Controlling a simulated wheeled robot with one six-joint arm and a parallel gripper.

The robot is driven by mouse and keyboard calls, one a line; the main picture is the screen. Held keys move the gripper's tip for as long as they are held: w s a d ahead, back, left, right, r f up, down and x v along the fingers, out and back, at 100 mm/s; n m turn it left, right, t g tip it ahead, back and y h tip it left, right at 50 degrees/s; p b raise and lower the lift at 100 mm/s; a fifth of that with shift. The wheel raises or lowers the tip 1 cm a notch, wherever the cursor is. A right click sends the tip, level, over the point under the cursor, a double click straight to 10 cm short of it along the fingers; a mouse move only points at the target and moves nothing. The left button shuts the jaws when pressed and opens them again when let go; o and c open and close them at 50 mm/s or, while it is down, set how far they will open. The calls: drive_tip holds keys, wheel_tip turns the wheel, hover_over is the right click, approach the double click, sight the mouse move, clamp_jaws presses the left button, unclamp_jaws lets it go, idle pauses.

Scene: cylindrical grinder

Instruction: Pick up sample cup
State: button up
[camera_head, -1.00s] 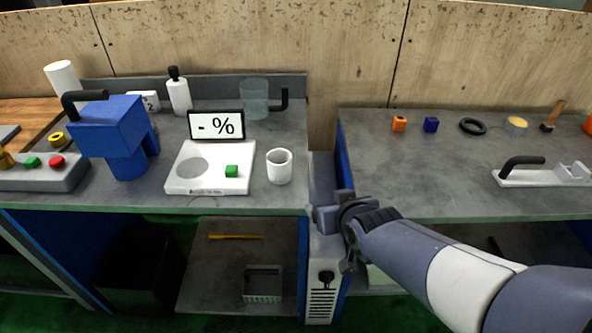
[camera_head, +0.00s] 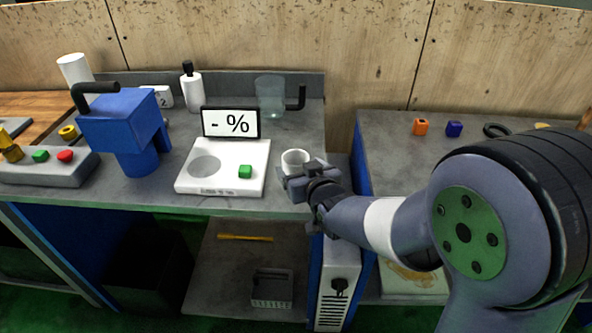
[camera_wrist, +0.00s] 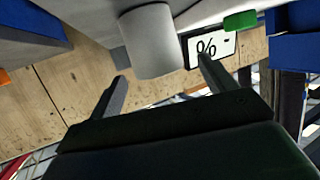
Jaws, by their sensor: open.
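The sample cup, a small white cup (camera_head: 295,160), stands upright on the grey bench, right of the white measuring device with the "- %" display. My gripper (camera_head: 296,183) is at the cup's near side in the head view and hides its lower part. In the wrist view the cup (camera_wrist: 149,40) is large, just ahead of the two fingertips (camera_wrist: 163,75). The fingers are spread apart with nothing held between them. I cannot tell whether a finger touches the cup.
The measuring device (camera_head: 220,184) with a green button is close left of the cup. A clear jug (camera_head: 270,97) with a black handle and a white bottle (camera_head: 193,92) stand behind. A blue machine (camera_head: 125,125) is farther left. A gap separates the right bench (camera_head: 400,160).

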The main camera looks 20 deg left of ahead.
sight(292, 155)
drive_tip(key=shift+p+x, duration=0.5)
drive_tip(key=shift+x, duration=2.05)
drive_tip(key=shift+w+d+r, duration=0.1)
drive_tip(key=shift+w+d, duration=0.05)
drive_tip(key=c, duration=1.1)
drive_tip(key=shift+o, duration=0.2)
